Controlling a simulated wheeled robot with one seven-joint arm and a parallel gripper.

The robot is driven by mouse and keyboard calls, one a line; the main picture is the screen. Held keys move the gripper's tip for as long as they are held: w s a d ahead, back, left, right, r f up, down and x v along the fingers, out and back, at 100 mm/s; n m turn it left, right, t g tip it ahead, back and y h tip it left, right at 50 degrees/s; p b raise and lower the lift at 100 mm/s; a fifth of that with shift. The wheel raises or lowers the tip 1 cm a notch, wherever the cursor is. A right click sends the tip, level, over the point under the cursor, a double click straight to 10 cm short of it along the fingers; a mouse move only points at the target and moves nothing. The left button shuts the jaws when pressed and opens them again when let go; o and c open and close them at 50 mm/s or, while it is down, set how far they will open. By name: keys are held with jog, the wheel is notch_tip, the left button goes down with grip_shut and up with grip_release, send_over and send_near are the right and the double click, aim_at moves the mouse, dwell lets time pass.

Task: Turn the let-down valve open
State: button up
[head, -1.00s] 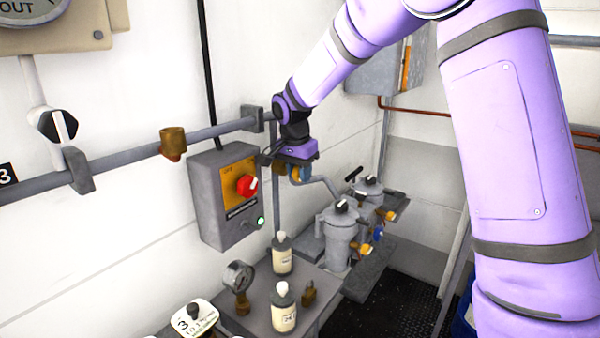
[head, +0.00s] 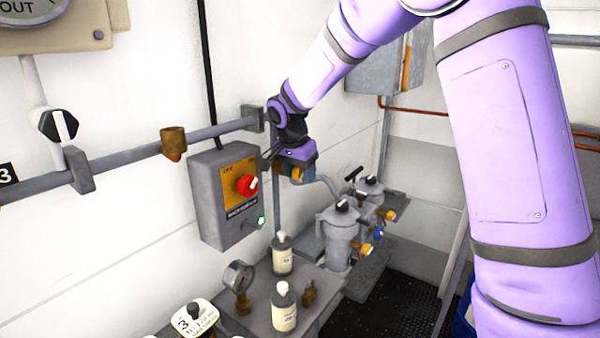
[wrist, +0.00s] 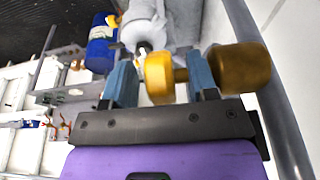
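My gripper (head: 298,172) is at the pipe end right of the grey switch box, seen small in the head view. In the wrist view my gripper (wrist: 160,66) has its two blue fingers apart, one on each side of a yellow valve part (wrist: 158,77). Narrow gaps show beside it, so the fingers do not look closed on it. A brass cylinder (wrist: 242,68) joins it by a short stem on the right, beyond the right finger. No readable label shows which fitting is the let-down valve. My gripper hides most of this fitting in the head view.
A grey box (head: 225,200) with a red knob (head: 247,185) is close left of my gripper. Grey filter housings (head: 340,238) stand below right. Bottles (head: 284,308) and a gauge (head: 239,275) stand on the bench. A pipe (head: 130,154) runs along the wall.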

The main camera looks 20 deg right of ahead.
jog(key=v, duration=1)
jog(key=shift+r, duration=0.35)
jog(key=g+y, duration=0.4)
jog(key=y, duration=0.1)
send_near(296, 174)
jog(key=shift+w+d+f, duration=0.1)
jog(key=shift+w+d, duration=0.35)
jog(key=shift+d, duration=0.3)
jog(key=shift+g+y, duration=0.3)
jog(key=shift+y, duration=0.3)
jog(key=x, duration=0.9)
jog(key=shift+w+d+f, duration=0.2)
jog(key=shift+f, duration=0.35)
